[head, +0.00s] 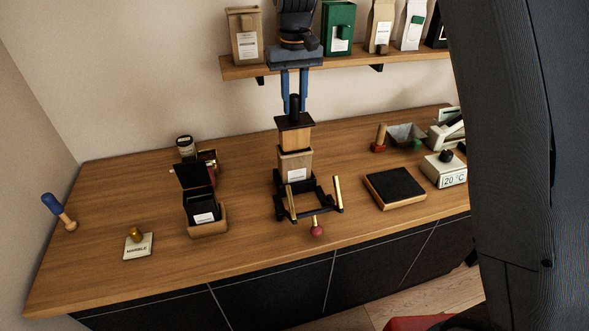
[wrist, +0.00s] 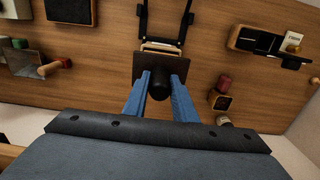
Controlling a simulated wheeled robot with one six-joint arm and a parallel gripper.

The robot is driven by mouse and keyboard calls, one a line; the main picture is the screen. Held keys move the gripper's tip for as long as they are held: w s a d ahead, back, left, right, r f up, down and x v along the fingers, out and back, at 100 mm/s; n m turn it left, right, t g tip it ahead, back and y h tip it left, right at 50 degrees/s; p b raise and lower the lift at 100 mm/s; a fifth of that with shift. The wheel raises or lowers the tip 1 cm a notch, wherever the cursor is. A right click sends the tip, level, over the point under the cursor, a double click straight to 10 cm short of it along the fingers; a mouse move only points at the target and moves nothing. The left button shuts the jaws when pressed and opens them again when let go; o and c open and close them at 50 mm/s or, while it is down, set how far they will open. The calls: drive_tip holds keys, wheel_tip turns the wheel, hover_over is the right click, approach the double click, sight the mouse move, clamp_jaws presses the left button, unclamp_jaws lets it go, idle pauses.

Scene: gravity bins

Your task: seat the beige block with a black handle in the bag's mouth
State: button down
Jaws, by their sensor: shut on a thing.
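My gripper (head: 294,92) points down with its blue fingers shut on the black handle of the beige block (head: 294,139). The block has a dark top plate and a light wooden body. It is upright, directly above or partly in the mouth of a brown paper bag (head: 296,166) with a white label; I cannot tell how deep it sits. The bag stands in a black frame (head: 281,209). In the wrist view my gripper (wrist: 160,82) closes around the black knob, and the dark plate (wrist: 150,66) hides most of the bag.
Left of the bag stands a wooden box (head: 207,229) with a black insert and raised lid. A shelf (head: 350,59) with several bags is behind my gripper. Bare counter lies between.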

drive_tip(key=shift+f+b, duration=1.55)
drive_tip(key=shift+f, duration=2.55)
idle(3.8)
